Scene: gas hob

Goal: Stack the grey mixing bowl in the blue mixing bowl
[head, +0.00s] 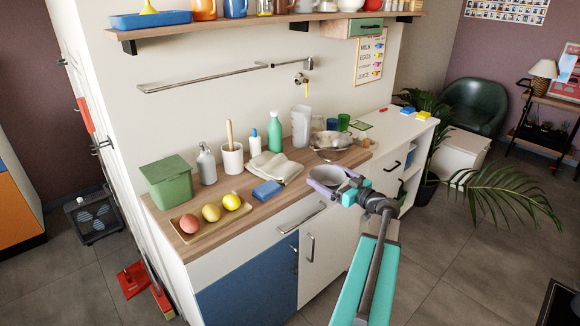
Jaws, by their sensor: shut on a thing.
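My gripper (328,185) is in front of the counter's right part, near its front edge. It is shut on a small grey bowl-shaped thing (327,174), which I take to be the grey mixing bowl; the lilac fingers and teal parts hide some of it. I cannot make out a blue mixing bowl in the head view.
The wooden counter (233,204) bears a green bin (168,182), a tray of fruit, a blue sponge (267,190), a cloth (275,167) and bottles. Metal ware (331,141) and clear containers (301,125) stand behind my gripper. A shelf (240,24) hangs above.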

